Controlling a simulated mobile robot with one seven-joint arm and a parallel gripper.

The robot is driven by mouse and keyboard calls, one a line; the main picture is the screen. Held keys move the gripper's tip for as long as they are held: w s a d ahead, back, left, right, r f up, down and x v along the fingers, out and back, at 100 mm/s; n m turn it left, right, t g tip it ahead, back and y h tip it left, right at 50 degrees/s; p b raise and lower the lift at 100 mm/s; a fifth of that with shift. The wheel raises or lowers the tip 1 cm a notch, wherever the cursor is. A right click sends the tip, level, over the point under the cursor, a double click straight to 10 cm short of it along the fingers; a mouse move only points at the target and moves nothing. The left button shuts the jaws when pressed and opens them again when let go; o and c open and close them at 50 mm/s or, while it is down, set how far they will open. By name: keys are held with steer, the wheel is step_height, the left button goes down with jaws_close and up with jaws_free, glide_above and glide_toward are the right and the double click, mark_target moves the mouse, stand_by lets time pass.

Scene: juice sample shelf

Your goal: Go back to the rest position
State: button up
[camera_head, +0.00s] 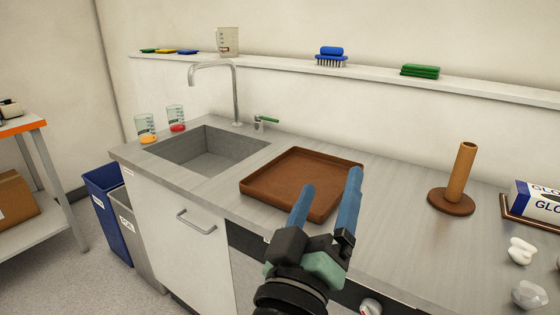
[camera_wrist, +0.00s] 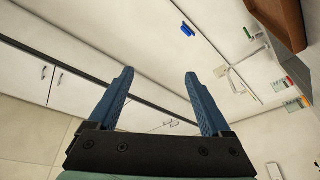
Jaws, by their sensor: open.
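My gripper (camera_head: 328,196) has two blue fingers spread apart with nothing between them. In the head view it is in front of the counter, overlapping the right part of the brown tray (camera_head: 262,199). The tray looks empty, though my gripper hides part of it. In the wrist view my gripper (camera_wrist: 158,92) is also open and empty, facing pale cabinets and wall. Two beakers stand left of the sink, one with orange liquid (camera_head: 147,134) and one with red liquid (camera_head: 177,122).
The sink (camera_head: 205,150) has a tall faucet (camera_head: 236,95). A wall shelf (camera_head: 290,67) holds a measuring jug (camera_head: 228,42), a blue brush (camera_head: 331,57) and green sponges (camera_head: 420,71). A wooden post (camera_head: 460,175) and a glove box (camera_head: 540,201) stand at right. Bins (camera_head: 108,215) stand left.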

steer(key=s+a+r+m+t+y+p, duration=0.1)
steer(key=s+a+r+t+y, duration=0.2)
steer(key=r, duration=0.6)
steer(key=s+a+r+m+t+y, duration=0.1)
steer(key=s+r+t+y, duration=0.1)
steer(key=s+r, duration=0.5)
steer(key=s+a+r+m+t+y+p, duration=0.1)
steer(key=s+a+r+t+y, duration=0.15)
steer(key=r, duration=0.75)
step_height(320, 180, up, 16)
steer(key=w+p, duration=0.1)
steer(key=p, duration=1.5)
steer(key=shift+w+d+r+p, duration=0.2)
steer(key=shift+r+p, duration=0.05)
steer(key=shift+p, duration=0.15)
